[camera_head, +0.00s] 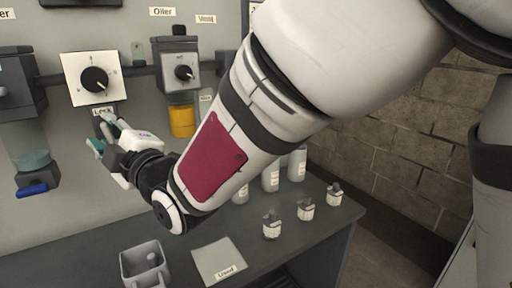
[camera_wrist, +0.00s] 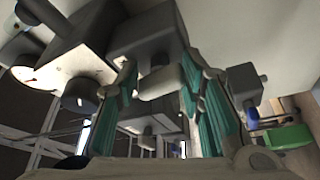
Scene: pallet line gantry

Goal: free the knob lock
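My gripper (camera_head: 107,132) is just below that label. In the wrist view, two teal-padded fingers (camera_wrist: 160,95) stand apart, on either side of a short grey cylindrical knob (camera_wrist: 157,82) under a grey housing (camera_wrist: 145,30). The knob fills most of the gap; I cannot tell whether both pads touch it. The white plate (camera_wrist: 62,62) and its black knob (camera_wrist: 80,96) also show there, left of the fingers.
A second switch box (camera_head: 180,70) with a yellow cup (camera_head: 182,121) is to the right. Below, the bench holds a grey caddy (camera_head: 143,265), a labelled sheet (camera_head: 218,262) and several small bottles (camera_head: 271,226).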

